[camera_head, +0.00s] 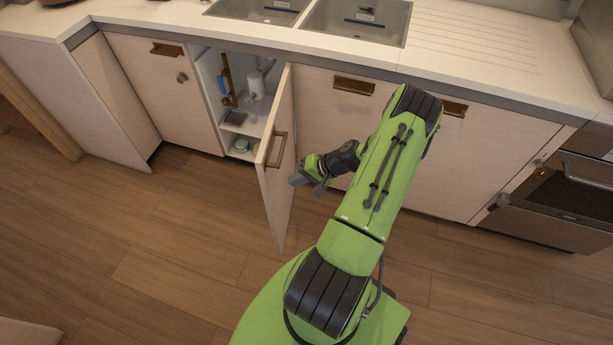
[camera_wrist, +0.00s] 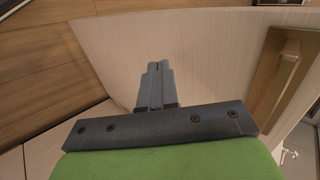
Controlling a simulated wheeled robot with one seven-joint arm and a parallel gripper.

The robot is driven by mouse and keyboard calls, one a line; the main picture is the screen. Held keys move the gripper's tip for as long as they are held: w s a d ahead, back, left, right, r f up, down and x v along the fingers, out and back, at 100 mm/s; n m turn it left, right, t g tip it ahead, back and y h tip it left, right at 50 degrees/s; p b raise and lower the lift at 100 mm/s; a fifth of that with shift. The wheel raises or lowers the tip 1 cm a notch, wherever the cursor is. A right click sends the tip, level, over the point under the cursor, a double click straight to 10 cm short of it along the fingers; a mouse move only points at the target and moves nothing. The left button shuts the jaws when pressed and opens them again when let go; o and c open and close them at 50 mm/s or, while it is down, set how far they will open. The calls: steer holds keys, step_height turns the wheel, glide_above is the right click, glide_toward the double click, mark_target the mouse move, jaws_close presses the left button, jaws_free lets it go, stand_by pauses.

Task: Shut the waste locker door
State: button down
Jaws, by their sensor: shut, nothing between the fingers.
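The waste locker door (camera_head: 278,155) is a pale wood panel under the counter. It stands wide open, swung out into the room, hinged on the right of its opening. It carries a brass handle (camera_head: 277,149), also seen at the right of the wrist view (camera_wrist: 283,75). My gripper (camera_head: 298,181) is at the right of the door, close to its face. In the wrist view my gripper (camera_wrist: 158,68) is shut and empty, with its fingers against or just short of the pale panel (camera_wrist: 190,45). I cannot tell whether they touch.
The open locker (camera_head: 240,95) holds a shelf, a pipe and several small items. A closed cabinet door (camera_head: 165,85) is left of it, and more closed fronts are at right. The sink (camera_head: 357,20) is above. An oven (camera_head: 570,190) stands far right. The wooden floor (camera_head: 170,240) is clear.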

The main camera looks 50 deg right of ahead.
mark_target(271, 183)
steer(key=w+a, duration=0.1)
steer(key=w, duration=0.1)
steer(key=w+a+f, duration=0.1)
steer(key=shift+w+a+f, duration=0.1)
steer(key=shift+w, duration=0.3)
steer(key=shift+w+a+b, duration=0.15)
steer(key=shift+w+b, duration=0.15)
steer(key=shift+a, duration=0.1)
